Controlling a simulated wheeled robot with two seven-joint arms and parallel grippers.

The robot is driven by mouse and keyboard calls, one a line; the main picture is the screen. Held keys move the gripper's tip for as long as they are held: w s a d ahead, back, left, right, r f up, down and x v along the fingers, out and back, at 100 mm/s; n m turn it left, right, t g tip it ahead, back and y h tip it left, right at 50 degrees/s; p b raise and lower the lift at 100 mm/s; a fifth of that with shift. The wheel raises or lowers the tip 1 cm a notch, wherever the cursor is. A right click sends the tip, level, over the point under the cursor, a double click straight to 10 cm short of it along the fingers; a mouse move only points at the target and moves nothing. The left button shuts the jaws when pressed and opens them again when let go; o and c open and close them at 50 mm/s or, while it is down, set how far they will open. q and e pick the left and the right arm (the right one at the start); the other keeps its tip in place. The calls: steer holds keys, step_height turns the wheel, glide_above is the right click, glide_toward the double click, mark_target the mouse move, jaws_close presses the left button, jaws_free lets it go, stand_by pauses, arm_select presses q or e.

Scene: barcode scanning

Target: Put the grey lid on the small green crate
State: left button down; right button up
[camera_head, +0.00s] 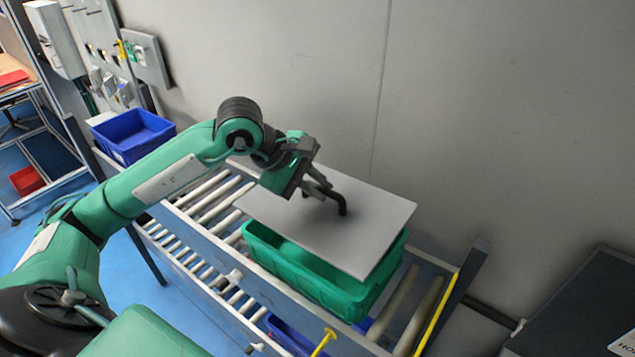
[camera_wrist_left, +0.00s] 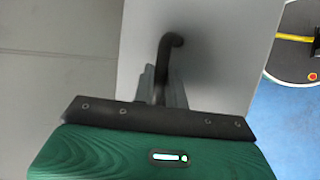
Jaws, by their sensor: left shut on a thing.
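The grey lid (camera_head: 370,222) is a flat sheet with a dark bent handle (camera_head: 341,203) on top. In the head view the lid lies over the small green crate (camera_head: 310,281), covering most of its opening. It sits askew, and some of the crate's inside shows along the front left. I cannot tell whether it touches the rim. My left gripper (camera_head: 322,191) is shut on the handle. The left wrist view shows the fingers at the handle (camera_wrist_left: 165,62) with the lid (camera_wrist_left: 215,50) behind it. My right gripper is not in view.
The crate stands on a roller conveyor (camera_head: 215,200) with metal side rails. A blue crate (camera_head: 132,135) is at the back left. A yellow-edged dark post (camera_head: 455,295) rises at the conveyor's right end. A grey wall (camera_head: 480,100) stands close behind the lid.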

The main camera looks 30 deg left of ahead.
mark_target(315, 205)
arm_select(q)
steer(key=shift+f+b, duration=1.05)
steer(key=shift+f, duration=2.1)
steer(key=shift+f+b, duration=0.25)
steer(key=shift+b, duration=0.6)
steer(key=c, duration=1.3)
jaws_free()
steer(key=shift+c, duration=0.2)
steer(key=shift+r+p, duration=1.8)
steer(key=shift+r, duration=2.75)
